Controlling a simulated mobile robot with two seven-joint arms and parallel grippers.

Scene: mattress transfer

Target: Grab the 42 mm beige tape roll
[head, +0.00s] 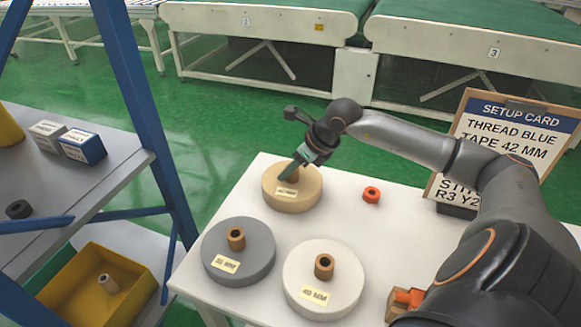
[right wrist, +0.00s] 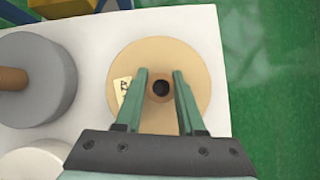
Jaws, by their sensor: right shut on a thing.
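The beige tape roll (head: 306,197) lies flat at the back of the white table, with a brown core at its centre and a small label too blurred to read. My right gripper (head: 292,170) reaches down to it from the right and is shut on its core. In the right wrist view the green fingers (right wrist: 159,80) stand on either side of the core, over the beige roll (right wrist: 200,60). The roll appears to rest on the table. My left gripper is not in view.
A grey roll (head: 225,265) and a white roll (head: 345,285) lie nearer on the white table (head: 195,285). An orange ring (head: 371,195) sits right of the beige roll. A setup card (head: 510,130) stands at right. A blue-framed shelf (head: 100,190) is at left.

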